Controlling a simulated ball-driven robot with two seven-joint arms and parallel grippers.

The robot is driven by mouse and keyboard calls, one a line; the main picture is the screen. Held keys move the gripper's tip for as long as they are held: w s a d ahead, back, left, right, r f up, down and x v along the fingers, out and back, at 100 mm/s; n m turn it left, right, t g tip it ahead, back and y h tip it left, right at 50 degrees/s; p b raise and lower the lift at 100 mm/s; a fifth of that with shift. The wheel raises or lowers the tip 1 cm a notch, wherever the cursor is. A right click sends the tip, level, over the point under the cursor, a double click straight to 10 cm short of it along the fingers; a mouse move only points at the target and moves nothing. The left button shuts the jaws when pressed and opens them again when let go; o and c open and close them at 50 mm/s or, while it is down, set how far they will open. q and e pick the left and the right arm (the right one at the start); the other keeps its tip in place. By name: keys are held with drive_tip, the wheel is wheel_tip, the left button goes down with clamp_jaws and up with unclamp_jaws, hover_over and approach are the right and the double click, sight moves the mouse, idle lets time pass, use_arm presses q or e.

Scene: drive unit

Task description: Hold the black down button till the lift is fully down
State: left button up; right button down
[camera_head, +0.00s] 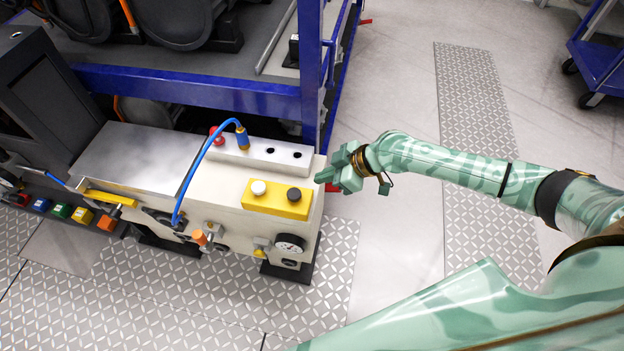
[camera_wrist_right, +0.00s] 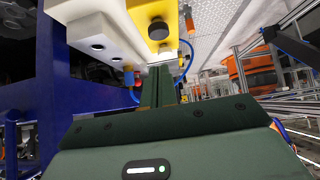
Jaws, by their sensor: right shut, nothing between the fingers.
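A yellow button box (camera_head: 277,203) sits on the right end of the pale control unit (camera_head: 225,180). It carries a white button (camera_head: 258,187) on the left and the black button (camera_head: 294,195) on the right. My right gripper (camera_head: 318,179) is shut and empty, just right of the black button and apart from it. In the right wrist view the black button (camera_wrist_right: 158,29) on the yellow box (camera_wrist_right: 145,12) lies ahead of the closed fingers (camera_wrist_right: 160,72), with a gap between. My left gripper is out of view. I cannot identify the lift or its height.
A blue cable (camera_head: 205,160) arches over the unit. A blue frame (camera_head: 311,75) rises behind my right gripper. A blue cart (camera_head: 600,65) stands far right.

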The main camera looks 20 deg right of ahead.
drive_tip(key=v, duration=0.3)
drive_tip(key=shift+d+r, duration=0.2)
idle(0.4)
